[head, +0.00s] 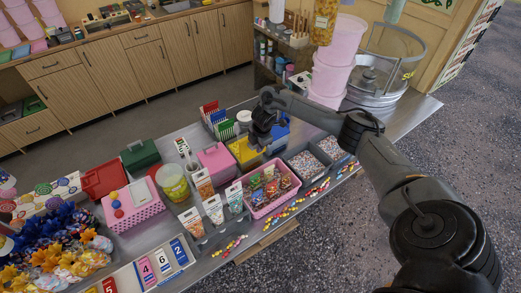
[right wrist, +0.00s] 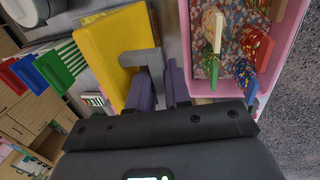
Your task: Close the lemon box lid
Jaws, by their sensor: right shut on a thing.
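The yellow lemon box (head: 241,151) stands on the metal counter, between a pink box and a blue box. It also shows in the right wrist view (right wrist: 112,42), where a grey handle (right wrist: 140,57) sticks out from its yellow face. My right gripper (head: 260,141) is over its right side. In the right wrist view my right gripper (right wrist: 160,87) has its two fingers closed around the end of the grey handle. The arm and gripper hide part of the box, and I cannot tell how far the lid is open. My left gripper is out of view.
A pink tray (head: 262,212) of wrapped sweets stands close in front. A pink box (head: 215,160) is to the left, a blue box (head: 280,128) behind right. Coloured upright racks (head: 216,120) stand behind. Loose sweets lie along the counter's front edge.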

